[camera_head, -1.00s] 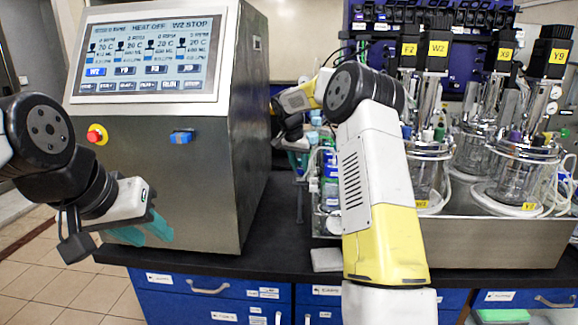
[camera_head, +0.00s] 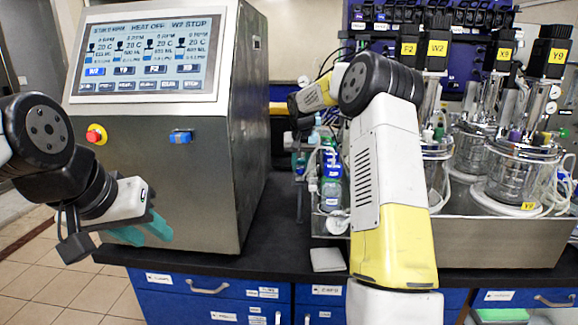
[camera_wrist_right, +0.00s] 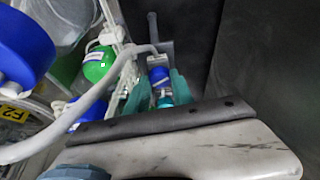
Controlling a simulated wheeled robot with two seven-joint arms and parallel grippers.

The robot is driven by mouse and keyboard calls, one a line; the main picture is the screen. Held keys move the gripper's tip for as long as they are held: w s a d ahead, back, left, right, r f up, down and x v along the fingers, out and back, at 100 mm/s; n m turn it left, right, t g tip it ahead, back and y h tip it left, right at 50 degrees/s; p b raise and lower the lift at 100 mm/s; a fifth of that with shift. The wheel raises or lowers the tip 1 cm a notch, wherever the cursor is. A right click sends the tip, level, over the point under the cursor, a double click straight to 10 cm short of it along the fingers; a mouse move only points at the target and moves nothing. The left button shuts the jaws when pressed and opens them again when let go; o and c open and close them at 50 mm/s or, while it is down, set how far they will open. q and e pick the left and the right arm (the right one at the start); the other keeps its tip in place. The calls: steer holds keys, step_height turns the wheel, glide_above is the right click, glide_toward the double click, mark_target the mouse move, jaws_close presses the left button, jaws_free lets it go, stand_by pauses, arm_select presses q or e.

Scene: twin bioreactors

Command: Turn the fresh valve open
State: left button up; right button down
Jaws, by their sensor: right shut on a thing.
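In the right wrist view, a small blue part (camera_wrist_right: 159,76), apparently the valve's handle, sits between the teal fingers of my right gripper (camera_wrist_right: 157,94). The gripper is shut on it. White and grey tubing runs beside it, and I cannot read a label on it. In the head view, my right gripper (camera_head: 299,163) is partly hidden below its wrist, between the control cabinet and the bioreactors. My left gripper (camera_head: 142,234) is open and empty in front of the cabinet, its teal fingers apart.
The grey control cabinet (camera_head: 165,165) with a screen stands at the left on the black bench (camera_head: 280,225). Bioreactor vessels (camera_head: 515,170) stand on a steel tray at the right. Bottles (camera_head: 331,180) and tubing crowd the space near my right gripper. A green-capped bottle (camera_wrist_right: 99,64) is close beside it.

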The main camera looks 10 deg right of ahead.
steer(key=n, duration=0.2)
steer(key=n+y, duration=0.1)
steer(key=shift+d+n+y, duration=0.2)
steer(key=shift+n+y, duration=0.1)
steer(key=shift+n, duration=0.1)
steer(key=n+y, duration=0.1)
steer(key=n, duration=0.2)
steer(key=shift+d, duration=0.2)
steer(key=n+y, duration=0.1)
steer(key=n, duration=0.2)
steer(key=n+g+y, duration=0.1)
steer(key=n, duration=0.1)
steer(key=shift+w+d+n+g, duration=0.1)
steer(key=shift+w+n+g, duration=0.1)
steer(key=shift+n+g, duration=0.15)
steer(key=c, duration=1.1)
jaws_free()
steer(key=shift+r, duration=0.1)
steer(key=v, duration=0.7)
steer(key=shift+r, duration=0.25)
